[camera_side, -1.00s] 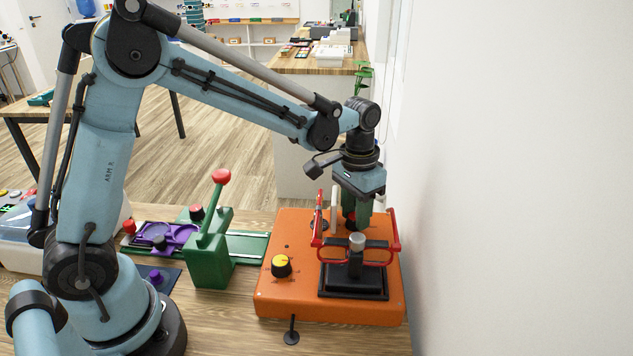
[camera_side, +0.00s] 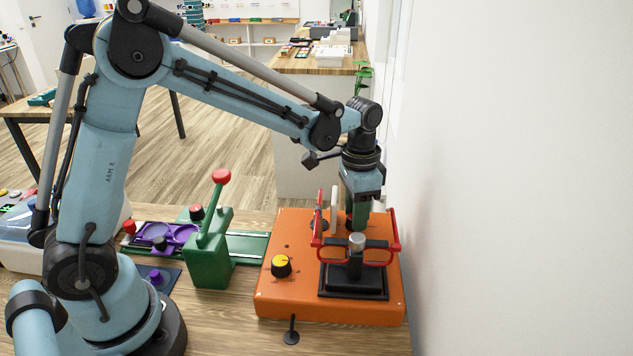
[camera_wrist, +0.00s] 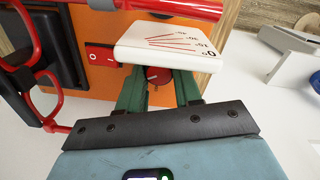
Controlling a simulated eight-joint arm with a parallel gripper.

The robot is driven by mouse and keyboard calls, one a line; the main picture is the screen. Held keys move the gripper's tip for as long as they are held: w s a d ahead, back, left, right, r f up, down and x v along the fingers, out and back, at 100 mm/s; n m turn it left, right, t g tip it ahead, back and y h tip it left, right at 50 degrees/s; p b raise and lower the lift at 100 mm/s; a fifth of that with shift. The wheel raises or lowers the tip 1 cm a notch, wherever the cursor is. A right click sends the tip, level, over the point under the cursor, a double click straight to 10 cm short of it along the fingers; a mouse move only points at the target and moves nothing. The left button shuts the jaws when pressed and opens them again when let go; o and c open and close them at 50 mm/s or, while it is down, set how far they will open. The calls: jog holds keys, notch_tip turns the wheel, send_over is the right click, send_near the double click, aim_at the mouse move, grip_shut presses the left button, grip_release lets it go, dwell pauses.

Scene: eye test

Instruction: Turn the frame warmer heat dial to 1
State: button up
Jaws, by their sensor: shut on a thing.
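The orange box (camera_side: 330,313) stands on the bench at the right in the side view. A black dial with a yellow cap (camera_side: 281,265) sits at its front left. My gripper (camera_side: 356,224) points down at the box's back right. In the wrist view, its green fingers (camera_wrist: 158,90) are shut on a dark dial with a red cap (camera_wrist: 155,76). A white plate with an angle scale (camera_wrist: 165,40) hides part of this dial and its surroundings. I cannot read any marks around the gripped dial, nor tell which number it points to.
A red spectacle frame (camera_side: 397,240) rests on a black holder (camera_side: 353,284) close in front of my gripper. A red rocker switch (camera_wrist: 101,54) is near the gripped dial. A green block with a red-knobbed lever (camera_side: 210,255) stands left. The wall is close on the right.

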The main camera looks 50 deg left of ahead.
jog(key=o, duration=1)
jog(key=shift+o, duration=0.2)
jog(key=shift+r, duration=0.1)
notch_tip(320, 180, up, 12)
jog(key=shift+a, duration=0.2)
jog(key=shift+w, duration=0.1)
jog(key=n+t, duration=0.3)
jog(key=t, duration=0.1)
send_near(351, 215)
jog(key=s+a+r, duration=0.2)
jog(key=s+r, duration=0.2)
jog(key=s+a+f+n+t, duration=0.2)
jog(key=s+f+t, duration=0.1)
jog(key=s+f, duration=0.1)
jog(key=shift+s+f, duration=0.2)
jog(key=shift+s, duration=0.65)
